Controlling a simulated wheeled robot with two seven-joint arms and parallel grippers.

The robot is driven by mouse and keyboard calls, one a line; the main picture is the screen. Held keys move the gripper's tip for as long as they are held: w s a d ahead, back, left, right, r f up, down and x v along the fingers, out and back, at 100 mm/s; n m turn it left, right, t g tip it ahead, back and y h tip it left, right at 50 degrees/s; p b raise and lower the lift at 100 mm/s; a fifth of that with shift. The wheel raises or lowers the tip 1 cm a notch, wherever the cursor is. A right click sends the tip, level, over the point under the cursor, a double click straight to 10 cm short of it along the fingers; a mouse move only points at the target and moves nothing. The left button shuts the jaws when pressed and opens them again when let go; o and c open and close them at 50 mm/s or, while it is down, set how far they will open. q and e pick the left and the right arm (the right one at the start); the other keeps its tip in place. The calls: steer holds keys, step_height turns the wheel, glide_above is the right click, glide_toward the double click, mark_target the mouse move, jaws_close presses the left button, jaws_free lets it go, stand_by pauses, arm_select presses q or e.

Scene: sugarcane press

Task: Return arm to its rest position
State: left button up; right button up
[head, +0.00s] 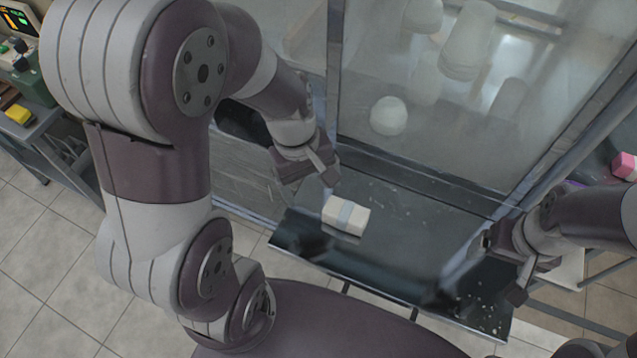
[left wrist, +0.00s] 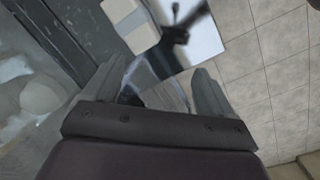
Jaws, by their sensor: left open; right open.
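My left gripper (head: 318,176) is at the end of the big arm on the left of the head view. It is above the dark metal tray, just up and left of a white block with a pale blue-grey band (head: 346,216). In the left wrist view its two fingers (left wrist: 160,85) stand apart with nothing between them, and the white block (left wrist: 132,24) lies beyond them. My right gripper (head: 503,268) is at the right of the head view, over the right end of the tray. Its fingers are apart and nothing shows between them.
The dark tray (head: 400,225) juts out below a machine with a clear panel (head: 400,120), whose frame posts stand close to my left gripper. A side table (head: 40,130) with a yellow item (head: 18,114) is at far left. A pink-and-white block (head: 624,166) is at far right. Tiled floor lies open at lower left.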

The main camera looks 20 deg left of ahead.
arm_select(q)
steer(key=m, duration=0.3)
steer(key=a+m+y, duration=0.1)
steer(key=m, duration=0.2)
steer(key=s+m+t, duration=0.1)
steer(key=m, duration=0.2)
steer(key=shift+s+a+f+m+y, duration=0.1)
steer(key=shift+a+f+m+y, duration=0.2)
steer(key=shift+y, duration=0.1)
